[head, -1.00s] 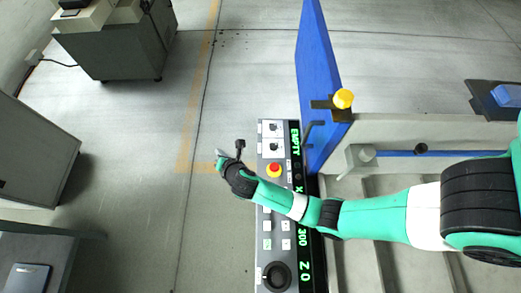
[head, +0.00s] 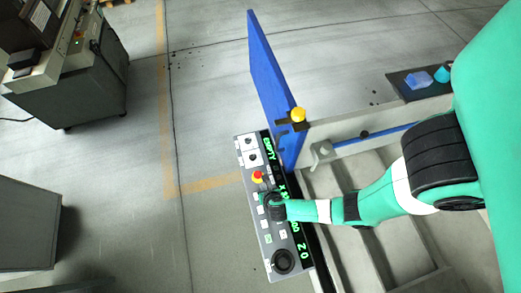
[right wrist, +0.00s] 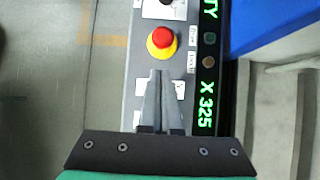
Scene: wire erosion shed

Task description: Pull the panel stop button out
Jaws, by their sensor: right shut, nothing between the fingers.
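The stop button (head: 258,176) is a red mushroom cap on a yellow collar, set in the upper part of the grey control panel (head: 253,215). In the right wrist view the red cap (right wrist: 163,37) is in plain sight, just beyond my fingertips. My right gripper (right wrist: 158,76) is shut and empty, over the panel and pointing at the button. A small gap shows between its tips and the yellow collar; the height above the panel is hard to tell. In the head view my right gripper (head: 268,196) is largely hidden by its own wrist. My left gripper is not in view.
A blue door (head: 270,85) with a yellow knob (head: 298,115) stands beside the panel. Green readouts (right wrist: 207,105) and several small keys line the panel. A black dial (head: 283,261) is at its lower end. Open floor lies to the left, with a grey machine (head: 75,85) beyond.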

